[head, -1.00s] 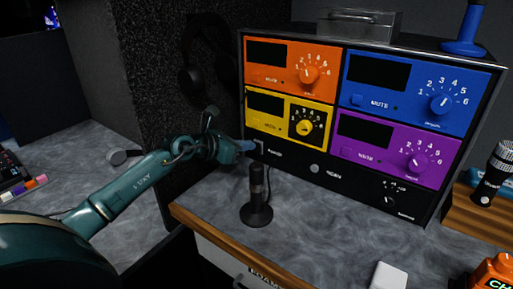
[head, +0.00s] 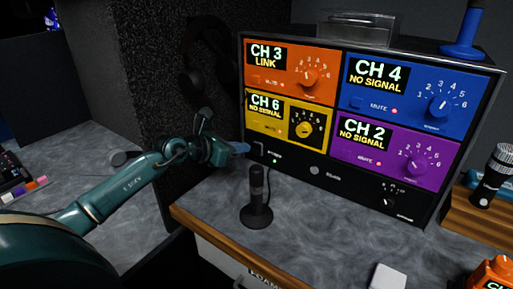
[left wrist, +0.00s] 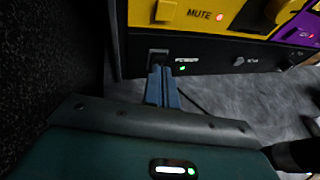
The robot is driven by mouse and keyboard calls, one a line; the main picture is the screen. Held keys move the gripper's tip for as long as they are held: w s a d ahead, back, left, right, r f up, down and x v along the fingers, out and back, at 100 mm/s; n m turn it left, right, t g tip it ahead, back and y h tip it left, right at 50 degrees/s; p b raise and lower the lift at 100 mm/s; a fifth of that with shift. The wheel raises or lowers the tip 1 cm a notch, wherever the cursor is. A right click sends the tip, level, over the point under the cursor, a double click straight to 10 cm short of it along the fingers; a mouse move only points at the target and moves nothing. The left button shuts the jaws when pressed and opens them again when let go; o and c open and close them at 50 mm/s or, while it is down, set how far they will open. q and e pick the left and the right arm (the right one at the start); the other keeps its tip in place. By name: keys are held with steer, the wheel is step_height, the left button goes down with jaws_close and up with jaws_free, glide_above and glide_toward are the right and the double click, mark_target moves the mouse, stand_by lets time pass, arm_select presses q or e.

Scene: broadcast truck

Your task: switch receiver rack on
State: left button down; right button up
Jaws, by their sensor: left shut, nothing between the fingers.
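The receiver rack (head: 285,178) stands on the counter with its displays lit. The orange unit (head: 315,92) reads CH 3 LINK. The blue unit (head: 422,107), yellow unit (head: 262,130) and purple unit (head: 400,163) read CH 4, CH 6 and CH 2, each with NO SIGNAL. Red mute lights glow. The power switch (left wrist: 158,57) sits at the lower left of the black bottom strip, with a green light (left wrist: 182,68) beside it. My left gripper (head: 245,148) is shut and empty, just in front of the switch; its blue fingers (left wrist: 160,85) appear slightly below it. Contact cannot be judged.
A black desk microphone (head: 257,200) stands on the counter before the rack. Another microphone (head: 492,175) is on a wooden stand at right. An orange object (head: 492,272) and a white block (head: 388,277) lie near the front. Headphones hang on the dark wall at left.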

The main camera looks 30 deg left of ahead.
arm_select(q)
steer(key=shift+p+v, duration=0.3)
steer(key=shift+v, duration=1.95)
